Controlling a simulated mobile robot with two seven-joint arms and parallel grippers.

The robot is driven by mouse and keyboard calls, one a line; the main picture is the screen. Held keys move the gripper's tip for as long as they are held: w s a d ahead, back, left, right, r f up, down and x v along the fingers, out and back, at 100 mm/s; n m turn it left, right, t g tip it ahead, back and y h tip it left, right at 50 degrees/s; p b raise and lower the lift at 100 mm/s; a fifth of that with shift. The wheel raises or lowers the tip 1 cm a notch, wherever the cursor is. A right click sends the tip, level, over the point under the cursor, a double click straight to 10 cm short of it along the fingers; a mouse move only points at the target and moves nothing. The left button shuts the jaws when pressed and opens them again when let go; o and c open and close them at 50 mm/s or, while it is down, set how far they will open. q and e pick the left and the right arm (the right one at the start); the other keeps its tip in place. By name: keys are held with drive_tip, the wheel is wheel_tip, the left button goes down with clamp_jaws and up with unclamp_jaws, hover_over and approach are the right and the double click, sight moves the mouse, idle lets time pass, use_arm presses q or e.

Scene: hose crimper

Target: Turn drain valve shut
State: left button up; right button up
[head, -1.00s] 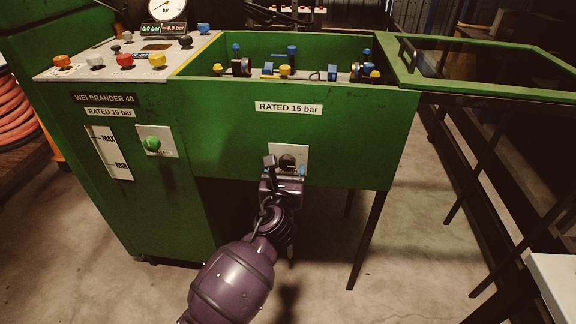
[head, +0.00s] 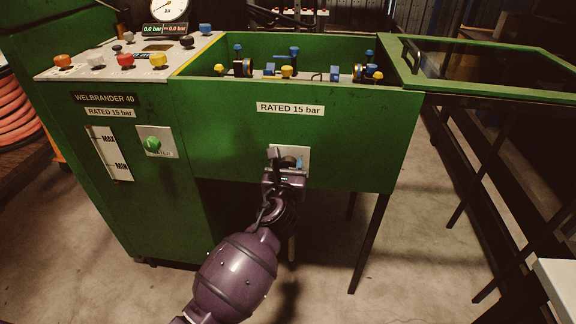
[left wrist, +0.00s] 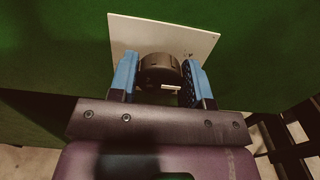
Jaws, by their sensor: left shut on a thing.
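The drain valve is a black round knob (left wrist: 160,72) on a white square plate (head: 303,153) on the front of the green tank. My left gripper (head: 288,162) reaches up to it from below. In the left wrist view, the blue finger pads of my left gripper (left wrist: 160,82) stand on both sides of the knob and are shut on it. A short pale mark shows on the lower edge of the knob. In the head view my gripper hides most of the knob. My right gripper is not in view.
The green tank front (head: 370,135) is flat around the plate. A green button (head: 153,144) and a level gauge (head: 109,152) are to the left. Table legs (head: 370,240) stand to the right. A control panel with coloured knobs (head: 126,60) is at upper left.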

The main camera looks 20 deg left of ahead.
use_arm(q)
drive_tip(key=shift+r+n+p, duration=0.1)
drive_tip(key=shift+n+p, duration=0.2)
drive_tip(key=shift+n, duration=0.8)
drive_tip(key=shift+a+n, duration=0.1)
drive_tip(key=shift+n, duration=0.7)
drive_tip(key=n, duration=0.5)
drive_tip(key=shift+f+n, duration=0.2)
drive_tip(key=shift+n, duration=0.1)
drive_tip(key=n, duration=0.4)
drive_tip(key=shift+s+a+f, duration=0.1)
drive_tip(key=shift+n+b, duration=0.3)
drive_tip(key=shift+n, duration=1.9)
drive_tip(key=o, duration=0.9)
